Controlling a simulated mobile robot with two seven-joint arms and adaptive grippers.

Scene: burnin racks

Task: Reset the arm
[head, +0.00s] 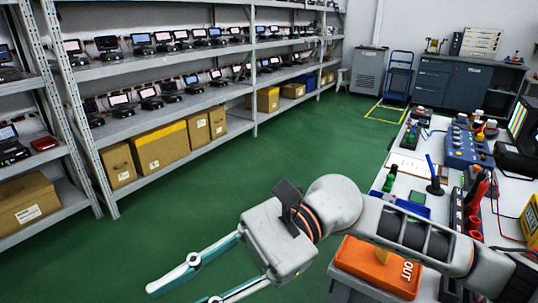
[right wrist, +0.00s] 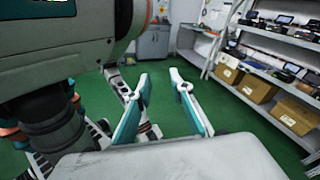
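My right arm comes in from the right in the head view and stretches left over the floor, past the workbench. My right gripper (head: 176,295) is at the bottom of that view, partly cut off by the lower edge. The right wrist view shows the right gripper (right wrist: 160,78) with its two teal and grey fingers well apart and nothing between them. My left gripper does not show in the head view. In the right wrist view, parts of my own body fill the left side. A pale jointed part behind the left finger may be my left gripper, mostly hidden.
A workbench (head: 408,164) with tools and devices stands right, near my arm. An orange OUT tray (head: 362,262) sits just below my forearm. Shelving (head: 190,85) with small screen devices and cardboard boxes (head: 158,147) lines the left. The green floor (head: 240,165) between is clear.

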